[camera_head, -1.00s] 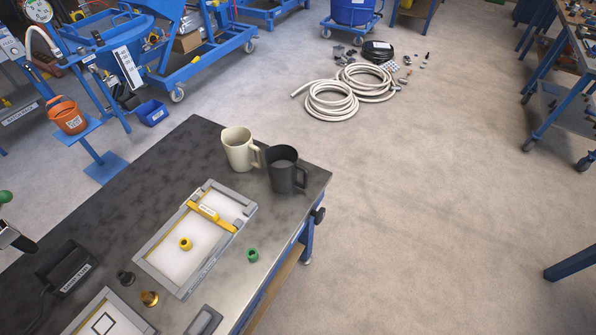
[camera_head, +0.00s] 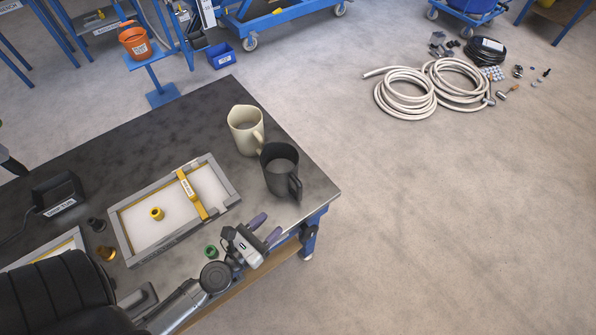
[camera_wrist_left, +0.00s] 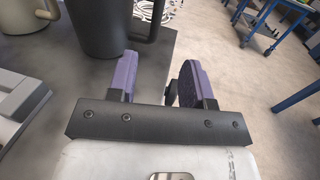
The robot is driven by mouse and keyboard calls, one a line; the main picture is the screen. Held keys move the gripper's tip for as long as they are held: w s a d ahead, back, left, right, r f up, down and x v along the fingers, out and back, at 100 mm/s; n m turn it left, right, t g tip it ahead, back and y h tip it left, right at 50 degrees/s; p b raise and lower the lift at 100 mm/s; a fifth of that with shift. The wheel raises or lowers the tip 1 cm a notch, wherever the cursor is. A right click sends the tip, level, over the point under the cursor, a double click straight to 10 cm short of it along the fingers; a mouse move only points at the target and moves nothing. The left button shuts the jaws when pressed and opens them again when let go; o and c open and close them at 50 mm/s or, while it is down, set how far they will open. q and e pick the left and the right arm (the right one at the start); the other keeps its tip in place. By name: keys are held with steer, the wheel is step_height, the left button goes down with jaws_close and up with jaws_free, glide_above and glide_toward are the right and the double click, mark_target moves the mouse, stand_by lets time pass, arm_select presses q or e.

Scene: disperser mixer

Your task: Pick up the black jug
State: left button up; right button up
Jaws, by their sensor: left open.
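The black jug (camera_head: 281,174) stands upright near the far right corner of the dark table, its handle toward the lower right. It also shows in the left wrist view (camera_wrist_left: 98,32), ahead and to the left of the fingers. My left gripper (camera_head: 267,228) is open and empty, with purple fingers, just in front of the jug and apart from it. In the left wrist view, the gripper (camera_wrist_left: 153,82) has a clear gap between its fingers. My right gripper is not in view.
A cream jug (camera_head: 245,130) stands right behind the black jug. A grey framed tray (camera_head: 122,236) with yellow parts lies to the left. A green ring (camera_head: 211,251) is close to my left wrist. The table's right edge (camera_head: 318,207) is near, with open floor beyond.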

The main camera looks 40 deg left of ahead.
mark_target(298, 195)
arm_select(q)
steer(key=w+p, duration=0.2)
steer(key=w, duration=0.4)
steer(key=shift+w+a+r, duration=0.1)
steer(key=shift+w+r, duration=0.05)
steer(key=shift+w, duration=0.05)
steer(key=shift+w+a, duration=0.1)
steer(key=shift+w, duration=0.85)
steer(key=shift+w+a+p, duration=0.15)
steer(key=shift+w+p, duration=0.25)
steer(key=shift+w, duration=1.75)
jaws_close()
